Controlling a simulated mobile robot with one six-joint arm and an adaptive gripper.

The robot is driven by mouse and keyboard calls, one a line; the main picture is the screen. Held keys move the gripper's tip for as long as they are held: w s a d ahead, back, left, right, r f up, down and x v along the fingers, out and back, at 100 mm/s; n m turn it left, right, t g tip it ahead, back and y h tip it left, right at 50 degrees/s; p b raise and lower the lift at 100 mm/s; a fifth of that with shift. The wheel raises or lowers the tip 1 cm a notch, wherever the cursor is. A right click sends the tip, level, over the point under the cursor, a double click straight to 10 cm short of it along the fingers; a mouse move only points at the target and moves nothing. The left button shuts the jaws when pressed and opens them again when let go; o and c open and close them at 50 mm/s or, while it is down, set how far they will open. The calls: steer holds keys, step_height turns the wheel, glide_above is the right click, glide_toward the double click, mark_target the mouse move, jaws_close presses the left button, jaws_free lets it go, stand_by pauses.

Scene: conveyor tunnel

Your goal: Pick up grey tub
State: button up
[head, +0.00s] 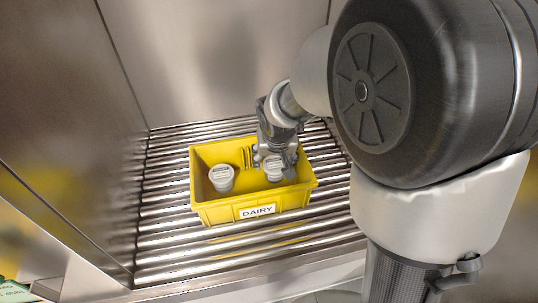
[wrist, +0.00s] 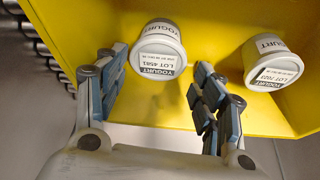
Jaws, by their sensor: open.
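Two pale grey-white yogurt tubs stand in a yellow crate (head: 215,212). One tub (head: 273,169) is at my gripper, in the right part of the crate; in the wrist view this tub (wrist: 157,52) reads LOT 4581. The other tub (head: 221,179) stands apart to the left; in the wrist view it (wrist: 272,62) is at the right. My gripper (head: 274,160) reaches down into the crate. In the wrist view my gripper (wrist: 160,68) is open, with its fingers on either side of the LOT 4581 tub. I cannot tell whether they touch it.
The crate has a DAIRY label (head: 257,211) and rests on a roller conveyor (head: 165,215). Metal tunnel walls (head: 215,60) rise at the left and back. Bare rollers show left of the crate and in front of it. The crate walls surround my gripper closely.

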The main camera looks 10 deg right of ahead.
mark_target(275, 164)
steer(key=b+x, duration=0.2)
steer(key=x, duration=0.3)
steer(key=shift+s+d+f, duration=0.1)
steer(key=shift+s, duration=0.1)
steer(key=c, duration=0.8)
steer(key=shift+r, duration=0.25)
step_height(275, 164, up, 20)
steer(key=p, duration=0.7)
steer(key=shift+f, duration=0.1)
